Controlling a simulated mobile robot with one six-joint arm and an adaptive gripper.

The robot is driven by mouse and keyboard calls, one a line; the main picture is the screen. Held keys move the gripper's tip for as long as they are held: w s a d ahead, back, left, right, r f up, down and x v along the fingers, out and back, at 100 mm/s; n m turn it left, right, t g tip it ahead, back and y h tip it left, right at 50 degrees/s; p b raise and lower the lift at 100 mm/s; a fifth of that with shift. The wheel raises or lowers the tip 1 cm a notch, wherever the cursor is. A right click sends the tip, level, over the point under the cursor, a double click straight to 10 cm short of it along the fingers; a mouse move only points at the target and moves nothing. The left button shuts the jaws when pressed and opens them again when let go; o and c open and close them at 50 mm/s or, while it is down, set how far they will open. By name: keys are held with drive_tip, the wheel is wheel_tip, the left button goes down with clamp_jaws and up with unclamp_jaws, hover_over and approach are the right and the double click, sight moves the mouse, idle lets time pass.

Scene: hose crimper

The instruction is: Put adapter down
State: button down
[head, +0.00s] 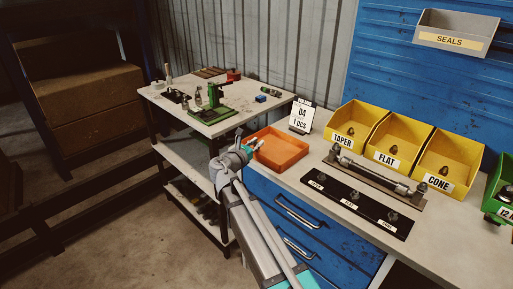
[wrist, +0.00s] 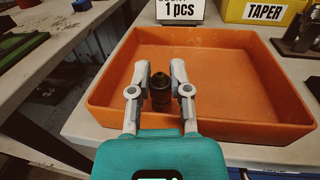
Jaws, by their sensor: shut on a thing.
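My gripper (wrist: 160,92) is shut on a dark cylindrical adapter (wrist: 160,90), seen between its two fingers in the wrist view. The adapter looks upright, over the near left part of the orange tray (wrist: 233,72). I cannot tell whether the adapter touches the tray floor. In the head view my gripper (head: 254,146) is at the left edge of the orange tray (head: 285,153), and the adapter cannot be made out there. The rest of the tray floor looks empty.
Yellow bins TAPER (head: 343,138), FLAT (head: 387,158) and CONE (head: 433,180) stand to the right, behind a black labelled strip (head: 352,195). A side table (head: 165,99) with a green press (head: 212,112) stands left.

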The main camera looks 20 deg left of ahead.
drive_tip(key=shift+f, duration=0.15)
drive_tip(key=c, duration=0.6)
unclamp_jaws()
drive_tip(key=shift+r, duration=0.2)
drive_tip(key=v, duration=1.2)
drive_tip(key=shift+f, duration=0.15)
idle(0.5)
